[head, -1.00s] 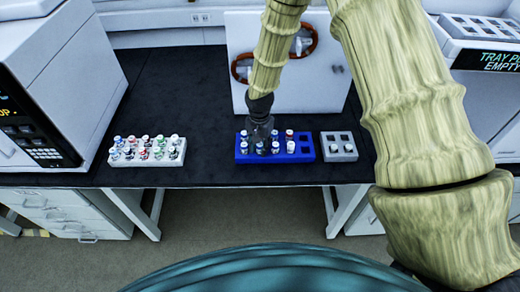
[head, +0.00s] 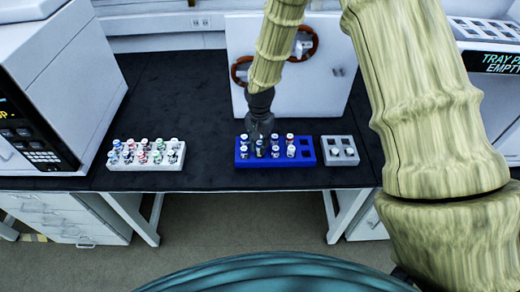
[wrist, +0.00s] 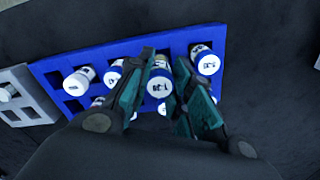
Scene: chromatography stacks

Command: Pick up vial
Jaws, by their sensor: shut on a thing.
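The blue rack (head: 313,160) stands on the black bench and holds several white-capped vials; its right-hand holes are empty. My gripper (head: 260,137) points down over the left half of the rack. In the wrist view, my gripper (wrist: 158,88) is shut on a white-capped vial (wrist: 159,84) with dark marks on its cap. I cannot tell whether this vial is seated in the rack or lifted. Other vials stand close on both sides of the fingers, such as one on the right (wrist: 208,63) and one on the left (wrist: 80,82). The fingers hide part of the near row.
A white rack (head: 145,186) of coloured-cap vials stands to the left. A small grey rack (head: 338,141) with two vials is just right of the blue rack. A white panel (head: 295,95) stands behind. The bench between the racks is clear.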

